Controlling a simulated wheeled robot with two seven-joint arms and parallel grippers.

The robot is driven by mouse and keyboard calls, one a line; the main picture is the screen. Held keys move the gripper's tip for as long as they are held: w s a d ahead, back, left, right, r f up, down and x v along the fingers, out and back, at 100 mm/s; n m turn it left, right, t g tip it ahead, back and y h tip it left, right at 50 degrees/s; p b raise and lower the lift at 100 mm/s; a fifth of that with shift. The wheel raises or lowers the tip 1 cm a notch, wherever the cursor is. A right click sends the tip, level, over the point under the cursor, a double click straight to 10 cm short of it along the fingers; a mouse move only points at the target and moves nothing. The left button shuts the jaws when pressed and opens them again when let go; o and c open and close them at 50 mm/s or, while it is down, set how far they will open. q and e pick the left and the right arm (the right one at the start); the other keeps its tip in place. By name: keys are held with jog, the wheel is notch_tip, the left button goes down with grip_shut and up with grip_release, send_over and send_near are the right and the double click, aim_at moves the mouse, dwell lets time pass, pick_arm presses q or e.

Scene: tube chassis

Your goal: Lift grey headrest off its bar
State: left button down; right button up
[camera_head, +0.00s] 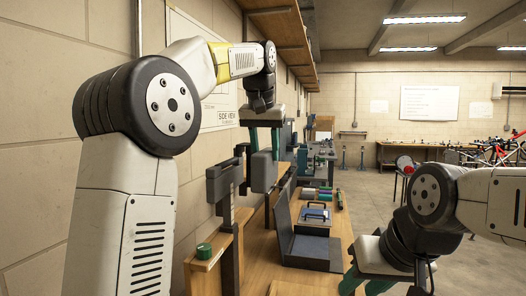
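My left gripper (264,142) hangs fingers-down from the raised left arm. Its two green fingers are apart. A grey block-shaped pad (263,174), which looks like the headrest, is right at the fingertips. I cannot tell whether the fingers touch or grip it. A second dark grey piece (222,181) sits just left of it, on an upright bar with holes (228,213). Any bar under the pad is not clearly visible. My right gripper (364,284) is low at the front right, its green fingers apart with nothing seen between them; its lower part is cut off by the frame.
A wooden bench (262,259) runs along the left wall. It carries an open dark case (306,249), a blue case (315,214), several coloured rolls (318,194) and a green roll (204,251). A shelf (282,28) overhangs above.

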pick_arm(q)
jog(key=shift+s+d, duration=0.2)
jog(key=shift+d, duration=0.65)
jog(key=shift+s+d, duration=0.15)
jog(key=shift+d, duration=0.7)
